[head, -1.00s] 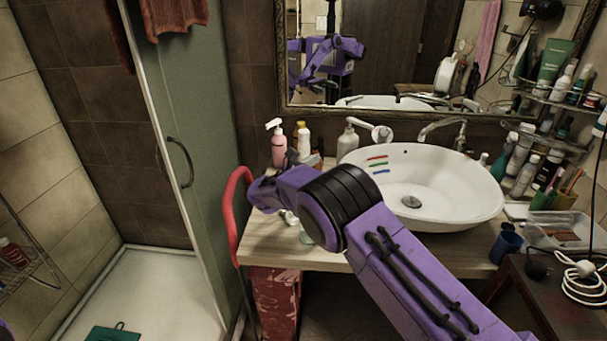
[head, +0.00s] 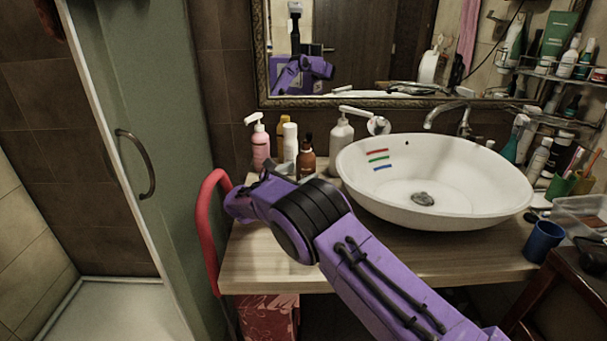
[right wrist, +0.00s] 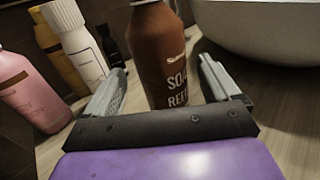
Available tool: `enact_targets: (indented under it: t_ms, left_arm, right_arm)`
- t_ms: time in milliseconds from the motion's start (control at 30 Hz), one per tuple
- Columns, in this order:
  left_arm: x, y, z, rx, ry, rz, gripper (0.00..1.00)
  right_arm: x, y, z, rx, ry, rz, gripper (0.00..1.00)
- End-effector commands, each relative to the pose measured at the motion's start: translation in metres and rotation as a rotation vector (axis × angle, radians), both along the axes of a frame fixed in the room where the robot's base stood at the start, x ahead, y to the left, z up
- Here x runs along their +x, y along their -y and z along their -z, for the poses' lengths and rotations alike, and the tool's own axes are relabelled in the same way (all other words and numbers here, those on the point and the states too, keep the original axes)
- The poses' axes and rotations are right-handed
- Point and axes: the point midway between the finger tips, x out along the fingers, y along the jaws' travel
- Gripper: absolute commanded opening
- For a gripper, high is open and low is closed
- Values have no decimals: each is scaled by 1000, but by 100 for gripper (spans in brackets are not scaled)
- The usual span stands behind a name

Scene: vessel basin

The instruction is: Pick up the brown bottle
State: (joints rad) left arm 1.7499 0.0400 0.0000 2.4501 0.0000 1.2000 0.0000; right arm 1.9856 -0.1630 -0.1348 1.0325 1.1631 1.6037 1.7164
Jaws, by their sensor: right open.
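The brown bottle (head: 306,163) stands upright on the wooden counter (head: 245,262), left of the sink. Its lower part is hidden behind my right arm in the head view. In the right wrist view the brown bottle (right wrist: 166,50) has white lettering and shows in the gap between the fingers of my right gripper (right wrist: 162,72). The gripper is open, with some room beside the bottle on each side. How deep the bottle sits between the fingers is hard to tell. In the head view the right gripper (head: 270,169) is low at the counter, partly hidden. My left gripper is out of view.
A pink pump bottle (head: 260,143), a white bottle (head: 290,143) and a yellow one (head: 283,124) stand left of the brown bottle. A light pump bottle (head: 342,138) and the white sink (head: 470,200) are to its right. A red rail (head: 206,225) runs by the counter's left edge.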

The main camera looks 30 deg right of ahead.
Motion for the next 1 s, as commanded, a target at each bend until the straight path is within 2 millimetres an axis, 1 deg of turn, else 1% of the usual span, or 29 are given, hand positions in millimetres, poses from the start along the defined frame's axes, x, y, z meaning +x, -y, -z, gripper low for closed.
enact_targets:
  t_ms: [33, 100, 233, 333, 500, 533, 567, 600, 667, 700, 733, 1000]
  left_arm:
    - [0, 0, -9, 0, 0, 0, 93]
    - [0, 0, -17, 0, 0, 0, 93]
    - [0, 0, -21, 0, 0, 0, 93]
    - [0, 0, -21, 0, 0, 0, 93]
    - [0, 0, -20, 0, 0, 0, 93]
    - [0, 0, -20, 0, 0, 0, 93]
    - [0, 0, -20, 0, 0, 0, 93]
    - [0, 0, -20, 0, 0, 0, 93]
    - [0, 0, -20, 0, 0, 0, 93]
    - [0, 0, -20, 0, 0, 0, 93]
    - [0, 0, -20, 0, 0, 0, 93]
    - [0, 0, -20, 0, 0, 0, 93]
  right_arm:
    - [1, 9, -6, 0, -2, 2, 89]
    - [4, 22, -8, 0, -1, 2, 89]
    - [9, 42, -5, 1, -1, 2, 89]
    - [10, 47, -4, 1, 0, 0, 89]
    - [10, 47, -3, 0, 0, 0, 89]
    - [10, 47, -3, 0, 0, 0, 83]
    - [10, 47, -3, 0, 0, 0, 73]
    - [10, 47, -3, 0, 0, 0, 60]
    - [10, 47, -3, 0, 0, 0, 40]
    - [10, 47, -3, 0, 0, 0, 27]
    - [10, 47, -3, 0, 0, 0, 25]
    - [10, 47, -4, 0, 1, 0, 25]
